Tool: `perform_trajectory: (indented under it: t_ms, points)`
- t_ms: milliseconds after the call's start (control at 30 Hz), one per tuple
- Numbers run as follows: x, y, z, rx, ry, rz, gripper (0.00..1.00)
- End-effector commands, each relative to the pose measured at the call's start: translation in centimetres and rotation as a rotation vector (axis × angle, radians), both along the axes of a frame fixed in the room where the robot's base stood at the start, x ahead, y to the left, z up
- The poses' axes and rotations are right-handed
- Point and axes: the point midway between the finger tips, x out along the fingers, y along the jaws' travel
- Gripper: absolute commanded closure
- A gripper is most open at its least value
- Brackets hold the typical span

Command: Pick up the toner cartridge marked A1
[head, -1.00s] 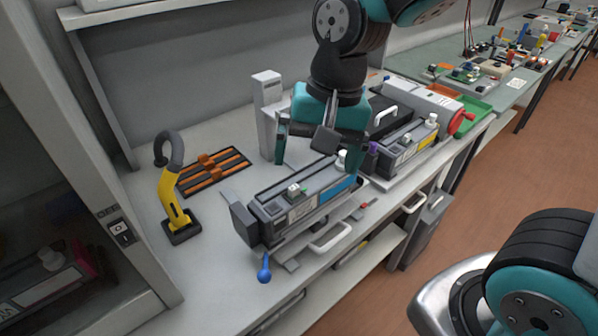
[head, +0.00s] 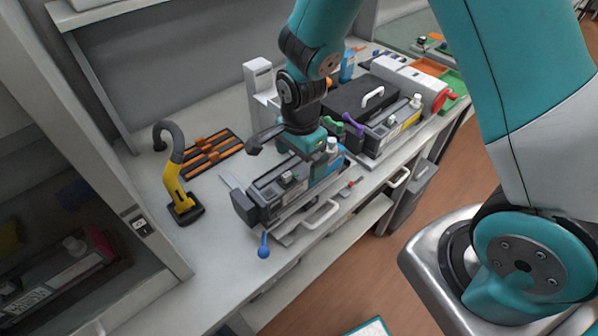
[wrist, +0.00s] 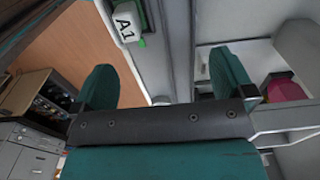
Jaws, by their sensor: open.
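The toner cartridge (head: 266,190) is a long grey block with a blue patch at its far end. It lies in a stand near the table's front edge in the head view. An A1 label (wrist: 125,24) on a white part with green beside it shows at the top of the wrist view.
A yellow hooked tool (head: 176,180) stands to the left, by an orange-slotted rack (head: 212,152). A second unit with a black top (head: 352,96) stands behind right. A blue-knobbed lever (head: 263,246) and white handle (head: 321,214) stick out in front. A cabinet is at left.

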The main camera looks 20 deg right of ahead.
Motion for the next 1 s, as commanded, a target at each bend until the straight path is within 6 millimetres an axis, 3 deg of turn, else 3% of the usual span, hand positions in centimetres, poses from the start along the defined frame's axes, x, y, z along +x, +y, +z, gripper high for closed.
perform_trajectory:
  t_ms: [233, 567, 833, 1000]
  points:
    - [0.0, 0.1, -1.5, 0.0, 0.003, 0.001, 0.0]
    - [0.1, 0.2, -5.5, -0.001, 0.002, 0.001, 0.0]
    - [0.2, 0.3, -5.9, 0.0, -0.001, 0.001, 0.0]
    - [0.2, 0.3, -5.9, 0.0, -0.001, 0.001, 0.37]
